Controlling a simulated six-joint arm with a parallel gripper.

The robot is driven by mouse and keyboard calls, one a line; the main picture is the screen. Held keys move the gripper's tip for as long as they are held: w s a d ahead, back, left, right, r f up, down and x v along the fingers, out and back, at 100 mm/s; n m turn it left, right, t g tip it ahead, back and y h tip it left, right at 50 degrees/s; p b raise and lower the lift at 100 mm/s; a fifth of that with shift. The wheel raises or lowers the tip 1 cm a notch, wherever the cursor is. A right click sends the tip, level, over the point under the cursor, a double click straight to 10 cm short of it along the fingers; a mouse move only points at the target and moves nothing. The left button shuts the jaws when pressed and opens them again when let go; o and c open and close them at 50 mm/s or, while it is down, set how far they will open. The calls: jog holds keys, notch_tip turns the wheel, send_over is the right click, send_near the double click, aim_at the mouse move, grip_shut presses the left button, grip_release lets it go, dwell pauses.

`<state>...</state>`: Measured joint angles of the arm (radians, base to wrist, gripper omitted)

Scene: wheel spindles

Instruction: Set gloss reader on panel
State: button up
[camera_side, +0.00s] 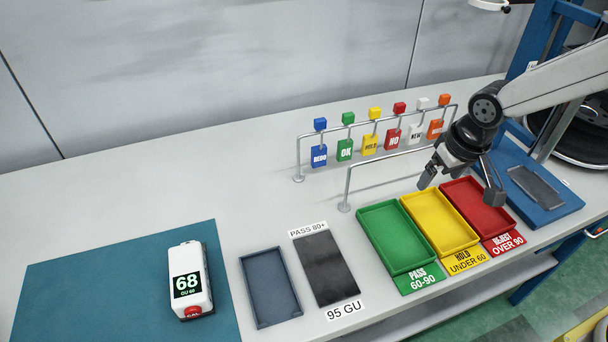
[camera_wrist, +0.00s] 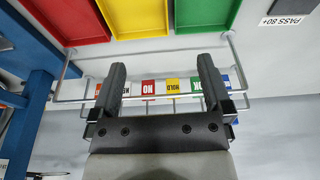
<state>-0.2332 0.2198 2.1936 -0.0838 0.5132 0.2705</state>
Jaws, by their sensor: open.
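The gloss reader (camera_side: 188,282) is a white box with a dark display reading 68 and a red CAL button. It lies on the teal mat (camera_side: 120,285) at the left of the bench. A dark panel (camera_side: 324,268) lies between the labels PASS 80+ and 95 GU. Another dark grey-blue panel or shallow tray (camera_side: 270,288) lies between it and the mat. A further grey panel (camera_side: 535,186) rests on the blue stand at the right. My gripper (camera_side: 460,186) is open and empty above the yellow and red trays; its spread fingers also show in the wrist view (camera_wrist: 162,85).
Green (camera_side: 392,238), yellow (camera_side: 438,223) and red (camera_side: 478,207) trays stand right of the panel, labelled PASS, HOLD and REJECT. A metal rail (camera_side: 378,120) with several coloured tags stands behind them. The back left of the bench is clear.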

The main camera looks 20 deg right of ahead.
jog(key=s+d+f, duration=0.2)
jog(key=s+d, duration=0.6)
jog(key=s, duration=0.1)
jog(key=shift+s+d, duration=0.15)
jog(key=shift+s, duration=0.1)
